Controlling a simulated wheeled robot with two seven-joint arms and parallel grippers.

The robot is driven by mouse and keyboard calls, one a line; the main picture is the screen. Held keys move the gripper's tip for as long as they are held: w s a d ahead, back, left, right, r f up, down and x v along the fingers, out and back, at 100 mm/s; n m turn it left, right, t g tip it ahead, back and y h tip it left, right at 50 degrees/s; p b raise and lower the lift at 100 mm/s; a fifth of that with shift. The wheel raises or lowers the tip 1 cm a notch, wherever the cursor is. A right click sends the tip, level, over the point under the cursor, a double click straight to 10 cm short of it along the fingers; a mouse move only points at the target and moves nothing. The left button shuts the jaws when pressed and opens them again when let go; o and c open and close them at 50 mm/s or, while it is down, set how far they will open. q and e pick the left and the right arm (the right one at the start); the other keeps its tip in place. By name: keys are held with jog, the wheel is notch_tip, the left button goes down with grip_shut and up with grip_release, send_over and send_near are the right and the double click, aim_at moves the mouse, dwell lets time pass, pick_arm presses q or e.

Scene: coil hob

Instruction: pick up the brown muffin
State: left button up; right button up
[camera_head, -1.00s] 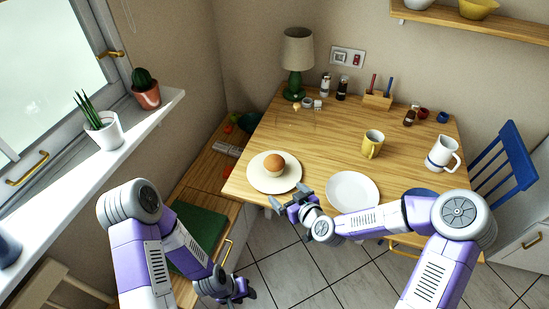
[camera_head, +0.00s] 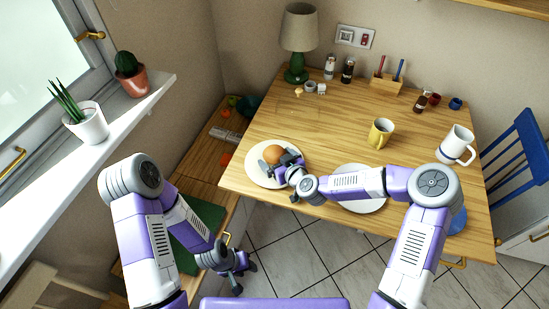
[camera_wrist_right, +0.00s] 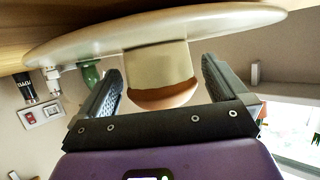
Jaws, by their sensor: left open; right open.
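The brown muffin (camera_head: 273,153) sits upright on a cream plate (camera_head: 258,178) at the near left of the table. In the right wrist view, which is upside down, the muffin (camera_wrist_right: 163,95) shows a brown top and pale wrapper. My right gripper (camera_head: 277,163) is open at the muffin, on its near side. In the wrist view its two fingers (camera_wrist_right: 162,88) are on either side of the muffin, with a gap visible to each. My left gripper (camera_head: 243,272) is open and empty, low beside the bench, away from the table.
A white plate (camera_head: 362,203) lies under my right forearm. A yellow mug (camera_head: 381,134), a white jug (camera_head: 456,146) and a green lamp (camera_head: 297,45) stand farther back. The table's middle (camera_head: 320,125) is clear. A blue chair (camera_head: 524,160) is at the right.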

jog(key=shift+w, duration=0.15)
jog(key=shift+c, duration=0.2)
jog(key=c, duration=0.9)
